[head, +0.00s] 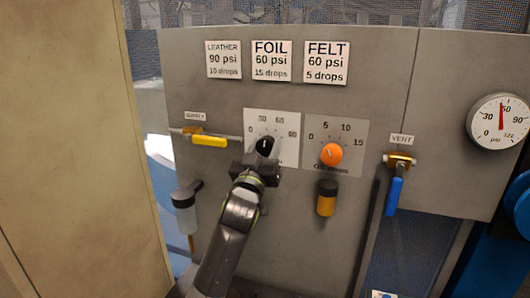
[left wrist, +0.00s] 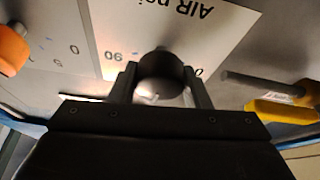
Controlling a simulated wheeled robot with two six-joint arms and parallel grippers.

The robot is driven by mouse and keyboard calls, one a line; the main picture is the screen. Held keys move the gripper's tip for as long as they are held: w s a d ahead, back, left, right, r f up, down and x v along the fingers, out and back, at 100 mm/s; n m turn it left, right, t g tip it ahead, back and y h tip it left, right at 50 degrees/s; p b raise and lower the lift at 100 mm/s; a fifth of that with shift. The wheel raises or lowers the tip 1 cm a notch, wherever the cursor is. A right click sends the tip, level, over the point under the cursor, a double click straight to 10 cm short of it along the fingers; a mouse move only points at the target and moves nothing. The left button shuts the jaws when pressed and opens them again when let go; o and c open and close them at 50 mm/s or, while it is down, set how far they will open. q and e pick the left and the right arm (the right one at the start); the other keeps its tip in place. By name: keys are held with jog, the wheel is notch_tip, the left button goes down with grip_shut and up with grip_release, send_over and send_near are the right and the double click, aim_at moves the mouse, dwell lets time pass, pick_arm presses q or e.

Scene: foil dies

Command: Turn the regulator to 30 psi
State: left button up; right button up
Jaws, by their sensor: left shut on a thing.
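The regulator knob (head: 265,145) is a dark round knob on a white dial plate (head: 285,155) marked 0, 30, 60 and 90. A small white mark on it points roughly upward; its exact reading is hard to tell. My left gripper (head: 262,162) reaches it from below and is shut on it. In the left wrist view the knob (left wrist: 160,75) sits between both fingers, and the plate (left wrist: 140,25) shows upside down with "AIR psi". The psi gauge (head: 498,121) at the right has a red needle pointing nearly straight up, near 60. My right gripper is not in view.
An orange counter knob (head: 331,154) is right of the dial. A yellow-handled supply valve (head: 209,140) is left, and a blue-handled vent valve (head: 395,190) right. Signs stand above; the FOIL sign (head: 271,60) reads 60 psi, 15 drops. An amber-bodied fitting (head: 326,200) hangs below the orange knob.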

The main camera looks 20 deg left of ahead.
pick_arm(q)
jog(key=n+y+b, duration=0.2)
jog(key=n+b, duration=0.1)
jog(key=shift+f+n, duration=0.25)
jog(key=shift+n, duration=0.05)
jog(key=shift+r+n+g+y+b, duration=0.1)
jog(key=shift+n+g+y+b, duration=0.35)
jog(key=shift+n, duration=0.6)
jog(key=shift+r+n+g+y+b, duration=0.15)
jog(key=shift+n+y+b, duration=0.3)
jog(key=shift+n+b, duration=0.45)
jog(key=shift+n, duration=0.35)
jog(key=o, duration=1)
jog(key=shift+f, duration=0.1)
